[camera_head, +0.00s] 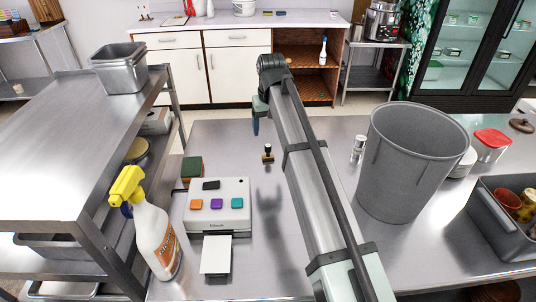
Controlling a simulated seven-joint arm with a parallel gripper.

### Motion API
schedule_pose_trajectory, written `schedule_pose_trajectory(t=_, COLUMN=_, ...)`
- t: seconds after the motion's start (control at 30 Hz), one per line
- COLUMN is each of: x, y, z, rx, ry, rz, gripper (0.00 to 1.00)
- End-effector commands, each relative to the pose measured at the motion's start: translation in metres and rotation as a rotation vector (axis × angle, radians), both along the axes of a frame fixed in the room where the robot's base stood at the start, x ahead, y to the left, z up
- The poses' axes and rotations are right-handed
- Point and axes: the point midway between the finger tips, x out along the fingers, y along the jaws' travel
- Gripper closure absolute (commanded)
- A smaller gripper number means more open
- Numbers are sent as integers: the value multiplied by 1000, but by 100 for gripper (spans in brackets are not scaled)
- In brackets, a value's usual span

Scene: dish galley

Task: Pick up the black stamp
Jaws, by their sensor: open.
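The black stamp (268,153) stands upright on the steel table (330,225), with a black knob handle and a brownish base. My gripper (256,126) hangs from the end of my arm, a little above and to the left of the stamp in the picture. It is open and appears empty, apart from the stamp. One finger shows clearly; the other is largely hidden.
A white machine (236,221) with coloured buttons, a green sponge (192,169) and a yellow-topped spray bottle (157,236) are on the left. A large grey bin (400,165) and a small shaker (358,147) stand to the right. The table around the stamp is clear.

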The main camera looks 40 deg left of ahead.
Motion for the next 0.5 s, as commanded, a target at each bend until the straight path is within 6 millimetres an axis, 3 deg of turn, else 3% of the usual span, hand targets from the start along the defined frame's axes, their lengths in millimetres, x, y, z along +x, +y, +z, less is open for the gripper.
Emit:
schedule_pose_trajectory(t=0.3, x=4, y=5, z=-53, rx=1, ry=0, rz=1, gripper=24)
schedule_pose_trajectory(t=0.5, x=6, y=7, z=-68, rx=3, ry=0, rz=1, gripper=24)
